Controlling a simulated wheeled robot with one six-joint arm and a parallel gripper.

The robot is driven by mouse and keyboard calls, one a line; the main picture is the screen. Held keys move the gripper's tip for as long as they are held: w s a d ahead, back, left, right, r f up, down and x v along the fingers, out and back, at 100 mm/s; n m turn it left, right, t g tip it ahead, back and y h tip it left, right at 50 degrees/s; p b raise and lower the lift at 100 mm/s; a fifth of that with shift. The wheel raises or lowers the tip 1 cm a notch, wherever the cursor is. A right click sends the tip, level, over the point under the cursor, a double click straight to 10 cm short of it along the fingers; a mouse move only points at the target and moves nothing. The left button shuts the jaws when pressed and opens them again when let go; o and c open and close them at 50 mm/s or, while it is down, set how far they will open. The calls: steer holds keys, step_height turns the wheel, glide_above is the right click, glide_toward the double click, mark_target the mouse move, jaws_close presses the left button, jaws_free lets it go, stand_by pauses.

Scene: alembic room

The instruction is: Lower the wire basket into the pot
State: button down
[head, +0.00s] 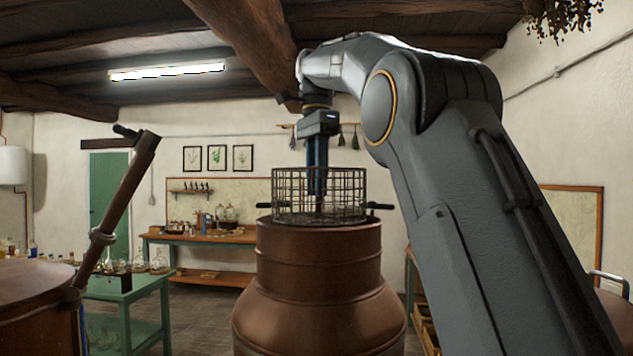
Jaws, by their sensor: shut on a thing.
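The wire basket (348,206) is a round, dark mesh cage at the mouth of the copper pot (318,290). It looks upright, with its lower edge at about the height of the pot's rim; I cannot tell whether it touches the rim or sits slightly inside. My gripper (318,190) points down into the basket from above. Its fingers are shut on a part inside the basket, likely a central stem, mostly hidden by the mesh. The inside of the pot is hidden from this view.
Dark handles (379,206) stick out beside the pot's top. Another copper vessel (35,300) with a raised arm stands at left. A green table (125,290) with glassware is behind it. A wooden workbench (205,238) stands at the back wall.

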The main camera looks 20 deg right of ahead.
steer(key=shift+f+b, duration=2.8)
steer(key=shift+f, duration=0.65)
steer(key=shift+f+b, duration=0.45)
steer(key=shift+f, duration=0.25)
steer(key=shift+f+b, duration=1.5)
steer(key=shift+f, duration=1.15)
steer(key=shift+f+b, duration=0.3)
steer(key=shift+f, duration=0.55)
steer(key=c, duration=1.4)
jaws_free()
steer(key=shift+o, duration=0.2)
